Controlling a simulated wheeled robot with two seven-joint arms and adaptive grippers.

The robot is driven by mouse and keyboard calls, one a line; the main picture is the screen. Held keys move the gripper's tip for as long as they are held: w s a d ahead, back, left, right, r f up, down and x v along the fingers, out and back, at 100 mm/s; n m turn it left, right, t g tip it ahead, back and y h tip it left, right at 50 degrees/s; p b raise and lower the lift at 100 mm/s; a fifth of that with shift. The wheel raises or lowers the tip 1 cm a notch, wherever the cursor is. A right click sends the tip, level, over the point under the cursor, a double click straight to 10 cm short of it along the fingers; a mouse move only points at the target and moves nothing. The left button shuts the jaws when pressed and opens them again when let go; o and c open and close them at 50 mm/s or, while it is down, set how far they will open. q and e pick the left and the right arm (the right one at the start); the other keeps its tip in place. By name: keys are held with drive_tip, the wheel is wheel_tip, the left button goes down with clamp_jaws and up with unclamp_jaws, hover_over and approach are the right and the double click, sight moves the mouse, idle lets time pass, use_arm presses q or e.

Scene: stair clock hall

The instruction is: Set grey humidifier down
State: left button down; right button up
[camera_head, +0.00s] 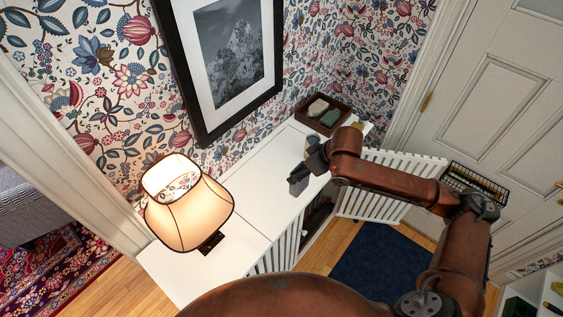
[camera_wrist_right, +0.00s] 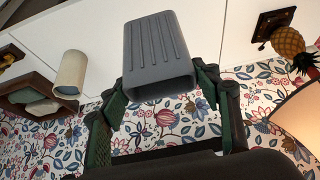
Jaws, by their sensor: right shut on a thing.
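The grey humidifier (camera_wrist_right: 157,55) shows in the right wrist view as a tapered box with ribs down its side. My right gripper (camera_wrist_right: 160,92) is shut on it, with green fingers along either side of its near end. In the head view my right gripper (camera_head: 308,172) is over the white cabinet top (camera_head: 262,185), right of the lamp. There the humidifier is hard to make out against the dark gripper. I cannot tell whether it touches the cabinet top. My left gripper is not in view.
A lit lamp (camera_head: 188,208) with a pineapple-shaped base (camera_wrist_right: 287,42) stands at the cabinet's left. A wooden tray (camera_head: 340,126) holds items at the far right end. A cream cylinder (camera_wrist_right: 71,72) stands near the tray. Cabinet top between lamp and gripper is clear.

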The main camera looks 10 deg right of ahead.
drive_tip(key=w+f+p, duration=0.4)
drive_tip(key=w+f, duration=0.8)
drive_tip(key=shift+w+d, duration=0.2)
drive_tip(key=shift+f, duration=0.1)
drive_tip(key=shift+f, duration=0.15)
drive_tip(key=o, duration=1.8)
drive_tip(key=shift+o, duration=0.2)
